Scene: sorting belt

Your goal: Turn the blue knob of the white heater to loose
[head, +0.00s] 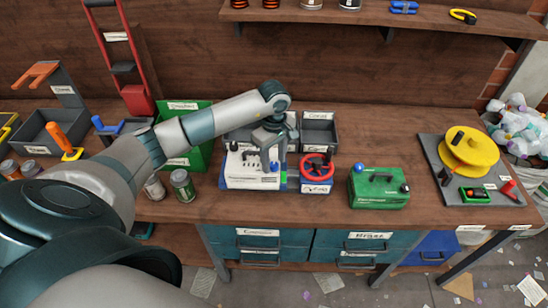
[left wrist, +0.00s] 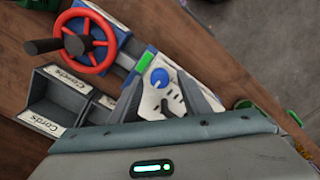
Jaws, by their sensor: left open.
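The white heater (head: 240,180) stands on the workbench in the head view, partly hidden behind my left gripper (head: 268,160). The left wrist view shows part of the white heater (left wrist: 150,101) with its round blue knob (left wrist: 160,77), which has a pale mark on it. My left gripper (left wrist: 163,84) is open and empty there, with the knob showing between its two fingertips. I cannot tell whether the fingers touch it. The knob is hard to make out in the head view. My right gripper is in neither view.
A red handwheel (head: 318,168) on a blue base stands just right of the heater. Grey bins (head: 319,134) stand behind. A green case (head: 378,190) sits farther right, and two jars (head: 183,186) stand to the left. Bare bench lies around the green case.

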